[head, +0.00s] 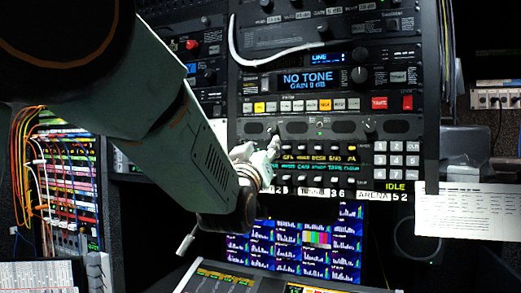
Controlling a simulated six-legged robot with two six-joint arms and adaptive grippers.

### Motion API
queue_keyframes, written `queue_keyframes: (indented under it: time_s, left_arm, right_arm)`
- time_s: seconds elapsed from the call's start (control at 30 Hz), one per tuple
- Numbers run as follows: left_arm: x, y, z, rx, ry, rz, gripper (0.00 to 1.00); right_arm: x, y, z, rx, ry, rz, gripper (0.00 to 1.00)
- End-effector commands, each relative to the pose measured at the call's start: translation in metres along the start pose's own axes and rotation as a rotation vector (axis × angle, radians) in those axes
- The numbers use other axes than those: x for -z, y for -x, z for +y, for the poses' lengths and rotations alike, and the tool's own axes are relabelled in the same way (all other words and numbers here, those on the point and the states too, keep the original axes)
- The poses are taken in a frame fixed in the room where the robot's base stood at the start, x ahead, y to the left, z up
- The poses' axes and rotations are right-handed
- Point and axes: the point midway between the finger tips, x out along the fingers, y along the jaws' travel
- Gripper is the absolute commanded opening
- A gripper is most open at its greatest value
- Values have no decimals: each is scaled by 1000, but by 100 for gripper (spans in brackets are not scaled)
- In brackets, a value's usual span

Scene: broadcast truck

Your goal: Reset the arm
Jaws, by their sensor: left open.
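My left arm reaches in from the upper left, across the front of the equipment rack. My left gripper (267,148) is small and pale in the head view. It is open, in front of the intercom panel (312,128) with its rows of lit key labels and switches. Whether it touches the panel I cannot tell. The arm hides part of the rack's left side and the panel's left end. My right gripper is not in view.
Above sits a unit reading "NO TONE" (309,79), with a white cable (262,59) looping beside it. Below is a screen of blue meters (310,240). Patch cables (28,150) hang at left. A paper sheet (470,210) is at right.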

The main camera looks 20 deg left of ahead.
Motion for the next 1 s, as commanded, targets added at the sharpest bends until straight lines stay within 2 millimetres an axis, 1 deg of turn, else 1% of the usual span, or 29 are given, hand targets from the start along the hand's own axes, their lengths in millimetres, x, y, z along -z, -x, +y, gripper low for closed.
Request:
queue_keyframes:
  time_s: [0.13,0.57,0.63,0.67,0.77,0.8,0.87,0.9,0.97,1.0]
  left_arm:
    - [1,6,0,0,-1,1,50]
    - [0,6,0,0,-2,1,50]
    - [-4,6,0,2,-24,-21,50]
    - [-12,9,-2,2,-41,-47,50]
    - [-52,29,-13,10,-97,-172,50]
    - [-76,40,-20,15,-113,-226,50]
    - [-112,56,-31,23,-132,-303,50]
    - [-136,68,-38,27,-143,-355,50]
    - [-171,87,-48,33,-158,-428,50]
    - [-193,100,-55,37,-168,-478,50]
  right_arm:
    - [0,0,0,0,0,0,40]
    - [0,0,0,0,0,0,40]
    - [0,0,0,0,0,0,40]
    - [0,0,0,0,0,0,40]
    - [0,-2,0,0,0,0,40]
    - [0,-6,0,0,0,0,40]
    - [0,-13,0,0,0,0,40]
    - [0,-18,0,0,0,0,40]
    - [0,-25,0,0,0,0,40]
    - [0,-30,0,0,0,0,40]
